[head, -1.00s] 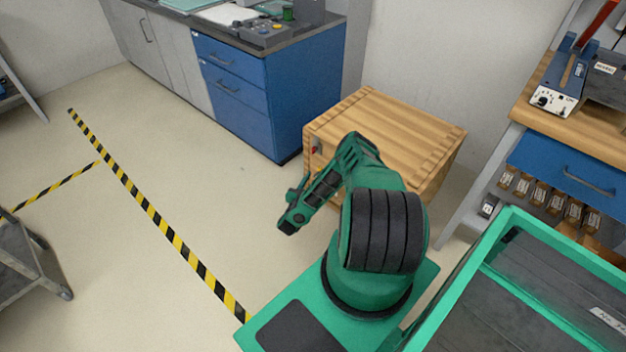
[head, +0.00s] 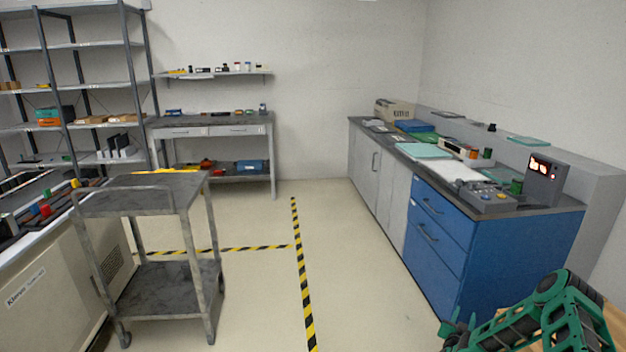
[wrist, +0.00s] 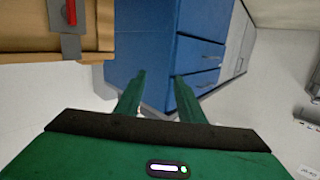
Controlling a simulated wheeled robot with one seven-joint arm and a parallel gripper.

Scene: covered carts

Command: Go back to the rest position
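My green arm shows at the bottom right of the head view, bent, with its end near the lower edge. My gripper (wrist: 157,92) is in the wrist view, its two green fingers spread apart with nothing visible between them. Beyond the fingers is the blue drawer cabinet (wrist: 160,45), which also shows in the head view (head: 495,245). The wooden crate (wrist: 25,38) is at the top left of the wrist view, with a grey latch and red handle (wrist: 71,14). The fingers look apart from both.
A grey cart (head: 165,276) stands at left on the floor. A workbench (head: 215,122) and a shelf rack (head: 88,87) stand at the back. A striped floor line (head: 301,265) runs down the middle. The floor between cart and cabinet is clear.

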